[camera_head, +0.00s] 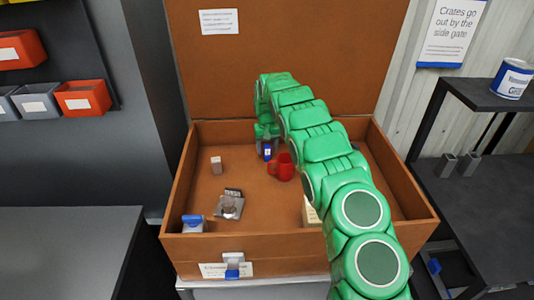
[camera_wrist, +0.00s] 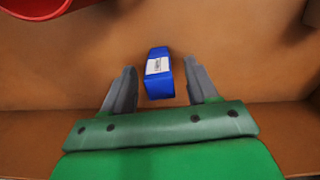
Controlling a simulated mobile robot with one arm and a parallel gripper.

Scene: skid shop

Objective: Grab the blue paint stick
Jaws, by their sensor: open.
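The blue paint stick (camera_wrist: 158,84) is a small blue block with a white label, inside the brown open box (camera_head: 180,215). In the head view the stick (camera_head: 267,153) shows just below the end of my green arm, near the box's back wall. In the wrist view my gripper (camera_wrist: 160,67) is open, with one grey finger on each side of the stick. Gaps show between the stick and both fingers, so it is not clamped. The height of the fingers over the floor is hard to tell.
A red mug (camera_head: 281,168) stands close to the right of the stick; its rim shows in the wrist view (camera_wrist: 35,8). A small block (camera_head: 216,165), a metal item (camera_head: 230,208) and a blue-topped item (camera_head: 192,224) lie farther left and forward. The raised lid (camera_head: 290,50) stands behind.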

